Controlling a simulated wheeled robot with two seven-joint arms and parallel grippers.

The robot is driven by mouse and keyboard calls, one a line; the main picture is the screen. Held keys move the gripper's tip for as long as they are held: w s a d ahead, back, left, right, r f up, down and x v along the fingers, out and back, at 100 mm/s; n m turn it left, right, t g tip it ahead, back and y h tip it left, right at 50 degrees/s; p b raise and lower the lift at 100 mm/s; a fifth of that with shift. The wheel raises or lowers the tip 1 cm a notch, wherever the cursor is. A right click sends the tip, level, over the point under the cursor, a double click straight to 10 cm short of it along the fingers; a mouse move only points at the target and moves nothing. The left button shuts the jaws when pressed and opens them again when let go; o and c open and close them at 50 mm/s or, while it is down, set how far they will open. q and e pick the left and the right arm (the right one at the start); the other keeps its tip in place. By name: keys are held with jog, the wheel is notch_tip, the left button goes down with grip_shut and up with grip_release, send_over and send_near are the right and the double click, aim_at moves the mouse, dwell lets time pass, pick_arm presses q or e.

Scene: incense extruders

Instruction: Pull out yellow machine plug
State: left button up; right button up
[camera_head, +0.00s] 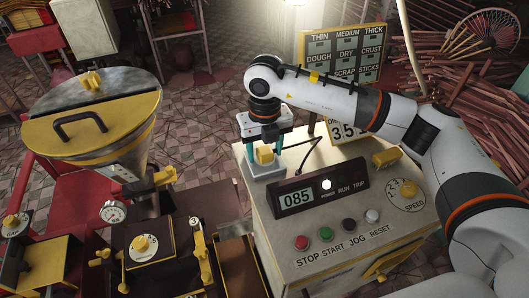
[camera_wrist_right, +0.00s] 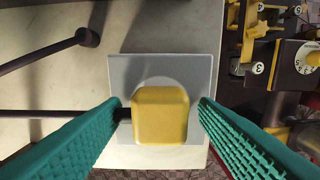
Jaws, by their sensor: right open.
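The yellow machine plug (camera_head: 265,155) sits in a light grey square socket plate (camera_head: 263,175) on the far left corner of the control cabinet top. In the right wrist view the plug (camera_wrist_right: 160,115) is a rounded yellow block on the plate (camera_wrist_right: 125,75), with a dark cable stub on its left side. My right gripper (camera_head: 259,160) is open around the plug. In the wrist view its teal fingers (camera_wrist_right: 160,108) stand on either side with a gap at each side. The socket's inside is hidden. My left gripper is not in view.
A display box reading 085 (camera_head: 320,193) and coloured buttons (camera_head: 337,233) stand on the cabinet in front of the plug. A dark cable (camera_head: 304,157) runs behind. A hopper machine (camera_head: 95,115) stands at left; a sign board (camera_head: 343,55) is behind my right arm.

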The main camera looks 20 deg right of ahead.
aim_at(265, 150)
dwell(0.4)
grip_shut()
jog(key=shift+r, duration=0.15)
jog(key=shift+r+p, duration=1.05)
jog(key=shift+r, duration=1.85)
